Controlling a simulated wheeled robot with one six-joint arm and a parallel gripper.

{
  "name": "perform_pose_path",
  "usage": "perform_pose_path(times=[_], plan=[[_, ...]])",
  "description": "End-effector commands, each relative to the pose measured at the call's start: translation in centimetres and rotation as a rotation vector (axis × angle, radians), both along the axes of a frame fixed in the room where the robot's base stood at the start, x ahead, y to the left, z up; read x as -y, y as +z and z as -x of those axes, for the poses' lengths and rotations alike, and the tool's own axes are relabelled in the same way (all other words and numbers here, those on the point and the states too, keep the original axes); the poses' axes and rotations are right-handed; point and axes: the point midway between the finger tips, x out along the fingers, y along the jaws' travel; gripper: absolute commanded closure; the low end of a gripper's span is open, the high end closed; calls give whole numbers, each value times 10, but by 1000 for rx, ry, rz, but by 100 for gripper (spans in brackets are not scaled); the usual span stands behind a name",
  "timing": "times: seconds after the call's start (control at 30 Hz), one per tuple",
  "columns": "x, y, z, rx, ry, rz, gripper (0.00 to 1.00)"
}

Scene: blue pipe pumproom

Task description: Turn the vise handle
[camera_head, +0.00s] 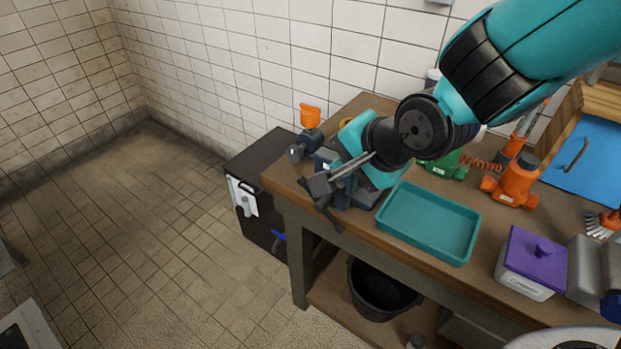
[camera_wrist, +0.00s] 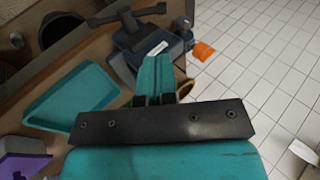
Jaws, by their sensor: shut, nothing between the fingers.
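The blue-grey vise (camera_head: 345,190) is on the left end of the workbench. Its dark handle bar (camera_head: 327,205) hangs at the vise's front end, over the bench edge. In the wrist view the vise (camera_wrist: 150,50) is just beyond the fingertips, and the handle (camera_wrist: 130,14) crosses the top of the picture, apart from the fingers. My teal gripper (camera_head: 345,163) is over the vise and hides part of it in the head view. In the wrist view my gripper (camera_wrist: 156,58) has its fingers together, with nothing between them. Contact with the vise body cannot be told.
A teal tray (camera_head: 430,222) lies right of the vise. An orange-topped object (camera_head: 310,117) stands behind it. Orange and green tools and a purple-lidded box (camera_head: 532,262) are farther right. A black bucket (camera_head: 380,290) is below.

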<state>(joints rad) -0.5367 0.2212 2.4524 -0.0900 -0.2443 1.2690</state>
Motion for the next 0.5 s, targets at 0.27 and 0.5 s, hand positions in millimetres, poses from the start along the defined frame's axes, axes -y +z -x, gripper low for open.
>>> perform_pose_path(times=[0.27, 0.5], plan=[[-21, -41, -27, -5, 2, 5, 100], [-38, -71, -49, -3, 2, 4, 100]])
